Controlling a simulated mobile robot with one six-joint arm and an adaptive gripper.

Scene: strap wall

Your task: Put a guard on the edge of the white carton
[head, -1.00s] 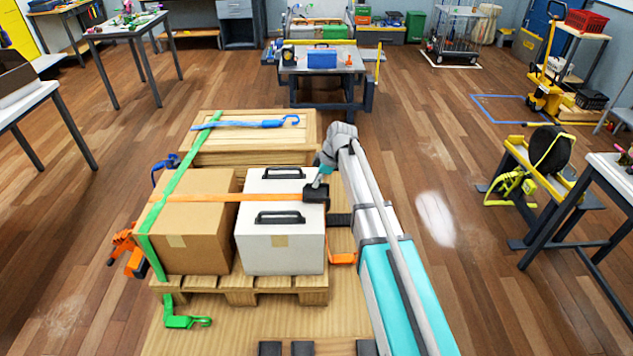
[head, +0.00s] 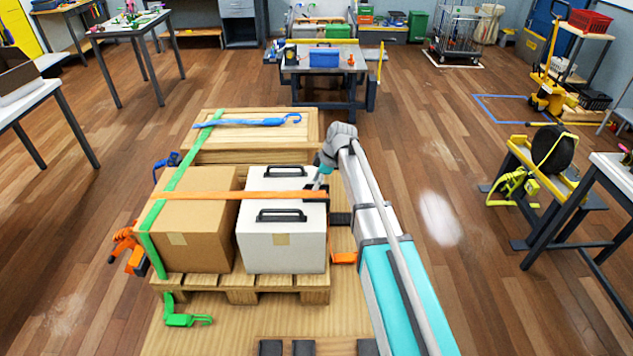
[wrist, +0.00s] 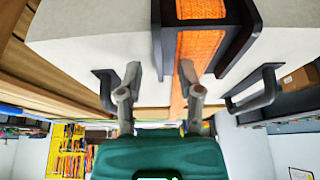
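The white carton (head: 283,250) stands on the pallet, with two black handles on top. An orange strap (head: 265,196) crosses its top to the right edge. In the wrist view a black channel-shaped guard (wrist: 244,22) lies against the white carton (wrist: 100,25), with the orange strap (wrist: 200,50) running through it. My gripper (head: 322,181) is at the carton's right edge. In the wrist view its two fingers (wrist: 160,82) are apart, near the guard's lower left end, and do not visibly grip it. Whether the guard sits fully on the edge is unclear.
A brown carton (head: 190,240) stands left of the white one, under a green strap (head: 160,205). A wooden crate (head: 255,145) with a blue strap stands behind. An orange buckle (head: 344,258) is at the pallet's right side.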

